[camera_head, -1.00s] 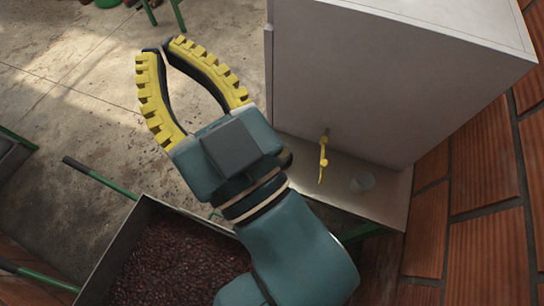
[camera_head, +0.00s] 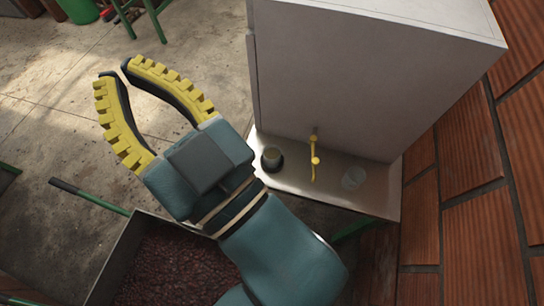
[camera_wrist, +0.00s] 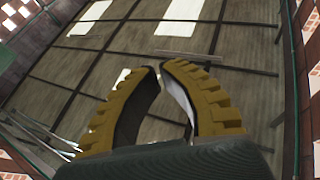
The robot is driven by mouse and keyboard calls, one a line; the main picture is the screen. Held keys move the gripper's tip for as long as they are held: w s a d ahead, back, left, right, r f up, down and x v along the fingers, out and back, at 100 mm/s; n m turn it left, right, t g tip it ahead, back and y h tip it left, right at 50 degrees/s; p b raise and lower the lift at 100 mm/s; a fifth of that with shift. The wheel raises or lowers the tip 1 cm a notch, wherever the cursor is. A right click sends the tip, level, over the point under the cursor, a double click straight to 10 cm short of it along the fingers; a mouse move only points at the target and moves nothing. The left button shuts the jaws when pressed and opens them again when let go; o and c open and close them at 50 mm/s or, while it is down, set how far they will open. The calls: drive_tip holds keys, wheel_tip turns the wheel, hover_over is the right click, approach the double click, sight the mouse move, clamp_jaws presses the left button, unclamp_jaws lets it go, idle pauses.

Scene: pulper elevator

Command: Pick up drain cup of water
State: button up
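A dark round cup-like piece (camera_head: 272,158) with a lighter top sits on the same ledge, left of the tap. I cannot tell from here whether either holds water. My gripper (camera_head: 118,70) is left of the ledge and apart from both, with its yellow ribbed fingers pointing up and left. The fingertips come together with nothing between them. The wrist view shows the gripper (camera_wrist: 160,68) against the roof, with neither cup in sight.
A large pale box (camera_head: 365,80) rises behind the ledge. A brick wall (camera_head: 480,230) closes the right side. The concrete floor at left is mostly clear.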

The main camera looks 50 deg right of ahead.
drive_tip(key=o, duration=1.5)
drive_tip(key=shift+o, duration=0.2)
